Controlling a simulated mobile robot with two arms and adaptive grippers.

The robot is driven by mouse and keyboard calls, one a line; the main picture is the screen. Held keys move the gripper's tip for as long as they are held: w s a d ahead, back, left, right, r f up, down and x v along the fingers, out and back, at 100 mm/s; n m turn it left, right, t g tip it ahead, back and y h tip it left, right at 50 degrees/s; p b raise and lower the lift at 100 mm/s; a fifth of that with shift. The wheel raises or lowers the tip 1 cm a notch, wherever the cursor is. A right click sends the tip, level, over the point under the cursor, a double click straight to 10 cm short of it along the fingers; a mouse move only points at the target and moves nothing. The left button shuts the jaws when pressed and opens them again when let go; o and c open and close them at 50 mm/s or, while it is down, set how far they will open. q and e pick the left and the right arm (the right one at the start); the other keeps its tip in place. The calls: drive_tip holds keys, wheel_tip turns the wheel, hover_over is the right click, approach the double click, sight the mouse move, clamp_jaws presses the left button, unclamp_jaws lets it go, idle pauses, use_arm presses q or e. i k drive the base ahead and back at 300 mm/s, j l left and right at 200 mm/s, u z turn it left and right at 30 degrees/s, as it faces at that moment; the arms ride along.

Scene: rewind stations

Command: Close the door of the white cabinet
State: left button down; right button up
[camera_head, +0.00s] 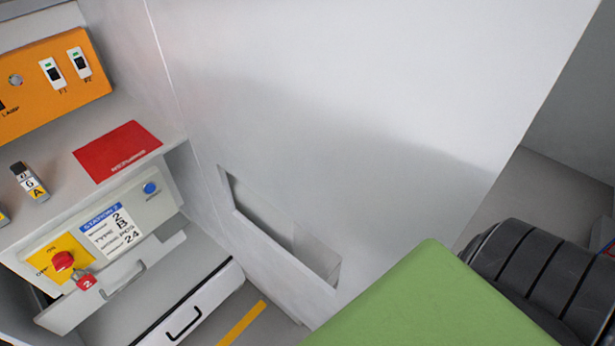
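The white cabinet (185,168) is at the left, with its interior facing me. Its door (340,100) is a large pale panel filling the middle and upper right. The door stands open, swung out from a vertical seam at the cabinet's right side. A long rectangular recess (285,235) is in the door's lower part. The door's right edge slants down from the upper right. Neither of my grippers is in view.
Inside the cabinet are an orange panel (50,88), a red plate (117,152), a station panel with a red knob (63,261) and a drawer (190,310). A green block (425,305) and a black ribbed shape (530,275) fill the lower right; I cannot tell what they are.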

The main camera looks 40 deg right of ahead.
sight(381, 129)
drive_tip(key=k+l+u, duration=0.2)
drive_tip(key=l, duration=0.25)
drive_tip(key=k+l+u, duration=0.2)
drive_tip(key=l, duration=0.25)
drive_tip(key=k+l+u, duration=0.2)
drive_tip(key=l, duration=0.2)
drive_tip(key=i+l+u, duration=0.15)
drive_tip(key=l, duration=0.45)
drive_tip(key=l+u, duration=0.15)
drive_tip(key=l, duration=0.45)
